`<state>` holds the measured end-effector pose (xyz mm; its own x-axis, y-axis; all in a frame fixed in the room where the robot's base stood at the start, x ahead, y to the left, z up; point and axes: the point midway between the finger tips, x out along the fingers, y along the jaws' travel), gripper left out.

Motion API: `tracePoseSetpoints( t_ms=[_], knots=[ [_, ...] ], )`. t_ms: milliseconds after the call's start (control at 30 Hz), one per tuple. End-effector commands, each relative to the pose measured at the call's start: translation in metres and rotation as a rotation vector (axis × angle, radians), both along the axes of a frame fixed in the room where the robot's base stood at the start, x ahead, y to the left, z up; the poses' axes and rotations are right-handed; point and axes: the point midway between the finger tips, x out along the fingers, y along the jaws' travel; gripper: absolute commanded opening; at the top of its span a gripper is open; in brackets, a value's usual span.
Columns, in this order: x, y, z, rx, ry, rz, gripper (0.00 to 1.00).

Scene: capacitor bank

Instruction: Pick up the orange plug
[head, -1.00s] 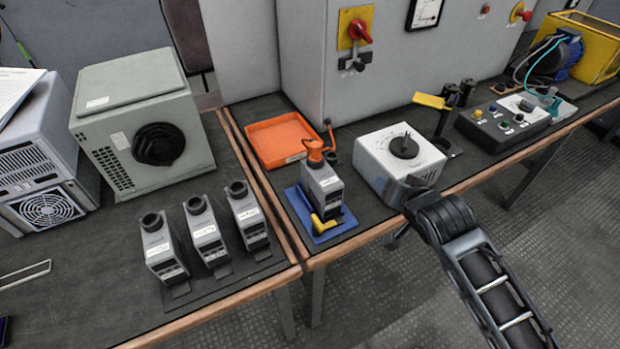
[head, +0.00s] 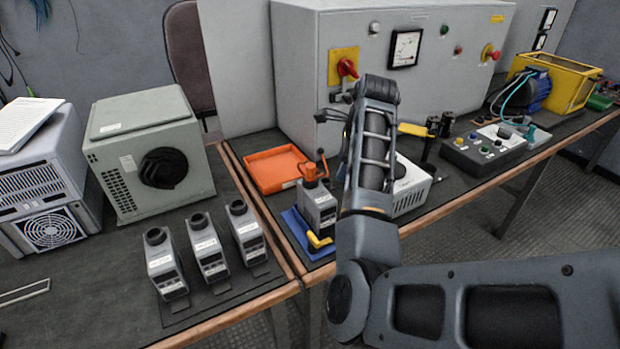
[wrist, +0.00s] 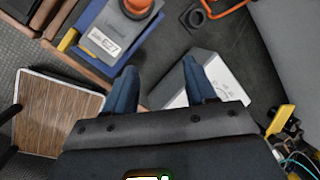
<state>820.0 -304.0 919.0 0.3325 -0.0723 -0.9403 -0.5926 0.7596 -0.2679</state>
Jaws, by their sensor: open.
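The orange plug (head: 312,172) sits on top of a grey capacitor unit (head: 318,205), which stands on a blue mat (head: 293,222). In the wrist view the orange plug (wrist: 138,6) is at the top edge, partly cut off, on the grey unit (wrist: 120,25) with its white label. My gripper (wrist: 159,66) is open and empty; its two blue-grey fingers point toward the table, with the plug beyond the left finger, apart from it. In the head view my arm stands in front of the bench and hides part of the unit's right side; the fingers cannot be clearly made out there.
An orange tray (head: 275,170) lies behind the unit. A white box (head: 410,190) stands to its right, partly behind my arm; it also shows between and beyond the fingers (wrist: 225,75). A grey cabinet (head: 440,85) closes off the back. Three similar grey units (head: 208,250) stand at left.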

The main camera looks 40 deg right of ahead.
Motion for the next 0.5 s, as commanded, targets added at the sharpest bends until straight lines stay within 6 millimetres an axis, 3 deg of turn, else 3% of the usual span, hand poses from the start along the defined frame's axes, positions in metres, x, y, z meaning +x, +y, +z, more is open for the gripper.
tracePoseSetpoints(
  t_ms=[100, 300, 500],
  knots=[
    [0.021, 0.015, 0.025, 0.157, -0.008, -0.071, 0.56],
    [0.035, 0.031, 0.048, 0.304, 0.002, -0.126, 0.56],
    [0.041, 0.036, 0.040, 0.325, 0.010, -0.132, 0.56]
  ],
)
